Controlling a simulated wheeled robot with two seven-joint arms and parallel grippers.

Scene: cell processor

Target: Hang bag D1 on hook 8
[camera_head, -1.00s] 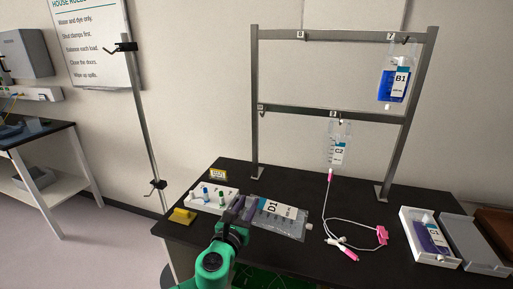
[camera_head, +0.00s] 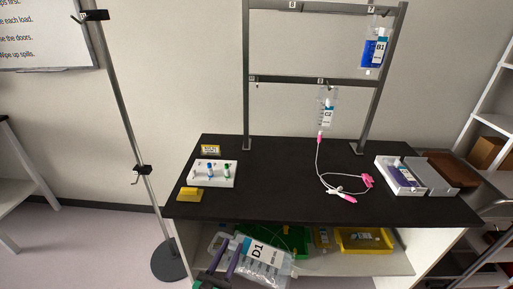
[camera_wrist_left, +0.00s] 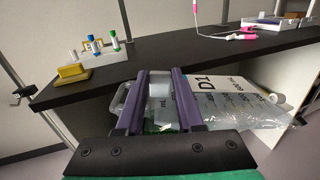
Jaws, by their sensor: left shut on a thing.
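Bag D1 (camera_head: 262,257) is a clear bag with a white label, held in front of the bench's lower shelf. My left gripper (camera_head: 232,252) is shut on its left end. In the left wrist view, bag D1 (camera_wrist_left: 225,98) stretches to the right from the purple fingers of my left gripper (camera_wrist_left: 158,95). The rack's top bar carries the tag for hook 8 (camera_head: 292,5) at its left; no bag shows under it. The hook itself is too small to make out. My right gripper is out of view.
Bag B1 (camera_head: 375,52) hangs at the rack's top right, and bag C2 (camera_head: 327,112) hangs from the lower bar with a pink-ended tube. The bench (camera_head: 270,180) holds a white tube rack (camera_head: 215,173), a yellow block (camera_head: 189,194) and a white tray (camera_head: 400,185). A pole stands left.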

